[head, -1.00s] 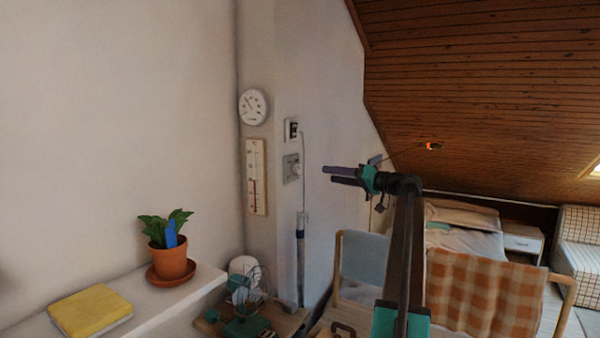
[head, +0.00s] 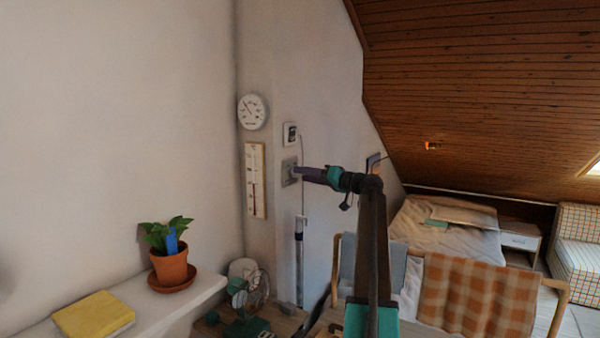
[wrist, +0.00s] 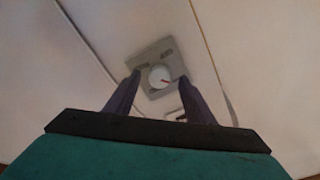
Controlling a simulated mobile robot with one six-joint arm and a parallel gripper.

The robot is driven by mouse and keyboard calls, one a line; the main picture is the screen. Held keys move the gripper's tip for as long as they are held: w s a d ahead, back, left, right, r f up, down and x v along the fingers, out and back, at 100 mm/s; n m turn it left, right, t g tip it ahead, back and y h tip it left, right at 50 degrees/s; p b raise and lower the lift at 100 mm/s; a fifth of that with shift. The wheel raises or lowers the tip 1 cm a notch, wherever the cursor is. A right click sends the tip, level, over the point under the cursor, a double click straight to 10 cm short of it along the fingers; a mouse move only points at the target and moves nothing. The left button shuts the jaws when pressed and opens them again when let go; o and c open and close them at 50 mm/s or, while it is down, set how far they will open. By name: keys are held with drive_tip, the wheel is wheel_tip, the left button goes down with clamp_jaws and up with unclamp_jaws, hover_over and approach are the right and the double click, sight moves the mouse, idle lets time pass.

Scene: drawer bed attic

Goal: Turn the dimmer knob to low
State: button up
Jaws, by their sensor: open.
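Small labels on the plate are too blurred to read. My gripper (head: 302,173) is open and points at the plate; in the head view its fingertips overlap the plate's right part and hide the knob. In the wrist view the two fingers (wrist: 158,82) stand on either side of the knob, and contact cannot be made out.
A small white wall device (head: 290,134) is just above the plate, with a cord beside it. A round dial (head: 252,111) and a thermometer (head: 255,181) hang left. A green fan (head: 247,297) and a potted plant (head: 171,258) stand below.

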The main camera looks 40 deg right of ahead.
drive_tip(key=shift+w+a+p, duration=0.25)
drive_tip(key=shift+w+p, duration=0.05)
drive_tip(key=shift+w, duration=0.9)
drive_tip(key=c, duration=1.1)
drive_tip(key=shift+o, duration=0.2)
drive_tip(key=shift+f+b, duration=0.2)
drive_tip(key=shift+b, duration=0.7)
drive_tip(key=shift+r+n+b, duration=0.1)
drive_tip(key=shift+n+b, duration=0.2)
drive_tip(key=shift+b, duration=0.4)
drive_tip(key=shift+r, duration=0.1)
drive_tip(key=o, duration=1.1)
drive_tip(key=shift+c, duration=0.2)
